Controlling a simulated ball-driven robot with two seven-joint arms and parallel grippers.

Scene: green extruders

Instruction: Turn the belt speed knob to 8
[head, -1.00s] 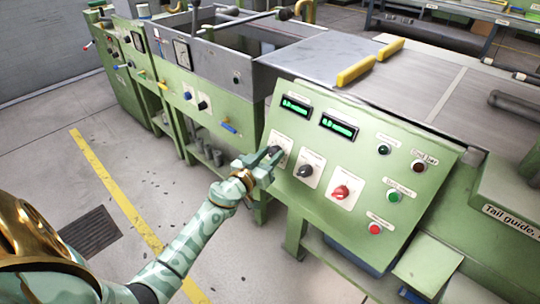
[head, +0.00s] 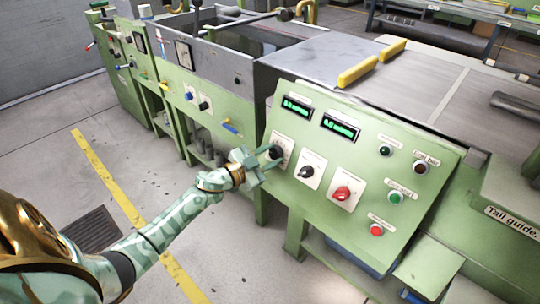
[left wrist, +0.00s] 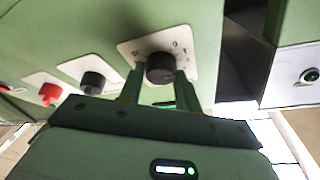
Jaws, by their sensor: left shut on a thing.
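The control panel (head: 375,165) carries a left black knob (head: 277,152) on a white plate. Its label is too small to read, so I cannot confirm it is the belt speed knob. In the left wrist view the same knob (left wrist: 160,68) sits on a plate with numbers, only partly legible. My left gripper (head: 264,159) is shut on this knob, with one finger on each side (left wrist: 160,78). The fingers hide part of the dial, and I cannot read the setting. My right gripper is not in view.
To the right are another black knob (head: 306,172) and a red knob (head: 342,194). Two green displays (head: 340,127) sit above, their digits blurred. Green (head: 395,197) and red (head: 376,230) buttons are farther right. The floor left of the panel is mostly clear.

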